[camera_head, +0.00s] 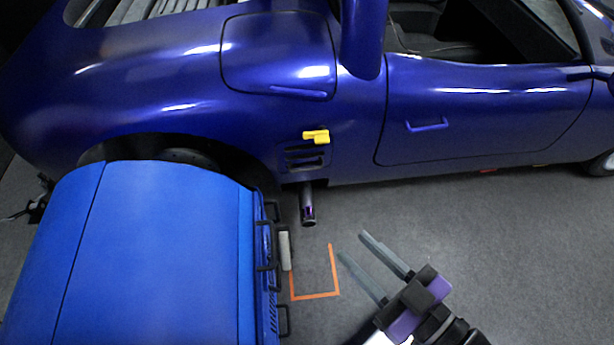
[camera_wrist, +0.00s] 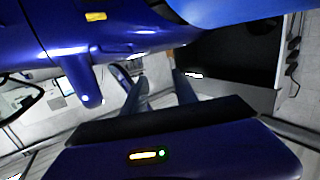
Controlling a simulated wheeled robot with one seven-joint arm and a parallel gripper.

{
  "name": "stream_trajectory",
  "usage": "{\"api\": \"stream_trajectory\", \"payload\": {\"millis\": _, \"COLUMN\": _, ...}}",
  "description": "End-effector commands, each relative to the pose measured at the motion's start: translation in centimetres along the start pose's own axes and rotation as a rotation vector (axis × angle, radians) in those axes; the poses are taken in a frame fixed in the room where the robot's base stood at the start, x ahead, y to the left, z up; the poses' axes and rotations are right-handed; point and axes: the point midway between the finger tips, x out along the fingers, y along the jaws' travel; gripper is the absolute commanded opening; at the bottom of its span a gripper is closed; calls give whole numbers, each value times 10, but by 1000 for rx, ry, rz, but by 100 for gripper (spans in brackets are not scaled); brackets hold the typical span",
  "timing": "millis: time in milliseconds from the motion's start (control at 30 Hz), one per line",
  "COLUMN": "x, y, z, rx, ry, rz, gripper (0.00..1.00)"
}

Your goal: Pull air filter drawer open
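A yellow handle-like piece (camera_head: 316,136) sits on the dark blue car's side, just above a dark slotted vent (camera_head: 305,156); a yellow patch also shows in the wrist view (camera_wrist: 95,16). The blue cabinet (camera_head: 150,260) at the lower left has several black handles and one pale grey bar (camera_head: 285,250) on its right side. I cannot tell for sure which of these parts is the air filter drawer. My gripper (camera_head: 352,246) is over the grey floor, right of the cabinet and below the car. Its two fingers are apart, with nothing between them, and touch neither.
The dark blue car (camera_head: 450,125) spans the top. A short dark pipe (camera_head: 308,205) sticks out below the vent. An orange outline (camera_head: 315,296) marks the floor between cabinet and gripper. Bare grey floor (camera_head: 520,250) lies free at the right.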

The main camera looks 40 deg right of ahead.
Motion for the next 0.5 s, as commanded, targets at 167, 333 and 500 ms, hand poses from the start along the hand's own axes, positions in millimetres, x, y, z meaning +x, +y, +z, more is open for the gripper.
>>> {"api": "stream_trajectory", "payload": {"millis": 167, "x": 65, "y": -1, "z": 78, "rx": -124, "ry": 54, "rz": 18, "gripper": 34}}
{"api": "stream_trajectory", "payload": {"millis": 333, "x": 130, "y": 4, "z": 142, "rx": -299, "ry": 57, "rz": 47, "gripper": 34}}
{"api": "stream_trajectory", "payload": {"millis": 500, "x": 203, "y": 19, "z": 202, "rx": -517, "ry": 27, "rz": 102, "gripper": 34}}
